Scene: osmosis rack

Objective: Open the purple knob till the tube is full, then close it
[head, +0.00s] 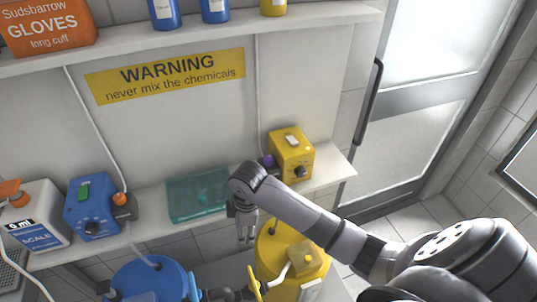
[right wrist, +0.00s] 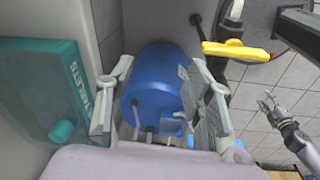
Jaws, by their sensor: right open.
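The purple knob (head: 268,160) sits on a dark block at the left side of the yellow control box (head: 291,155), partly hidden behind my right arm. A thin pale tube (head: 258,95) runs down the wall towards it; its fill level cannot be told. My right gripper (head: 245,232) points down in front of the shelf, left of and below the knob. In the right wrist view its fingers (right wrist: 168,120) are apart, with nothing seen between them but the blue barrel beyond. My left gripper (right wrist: 268,105) shows at the right of that view, fingers spread and empty.
A teal tablets box (head: 197,194) lies on the shelf beside the right gripper. A blue box (head: 92,206) with an orange knob stands further left. Below are a blue barrel (head: 150,280), a yellow barrel (head: 277,258) and a yellow handle (right wrist: 237,49).

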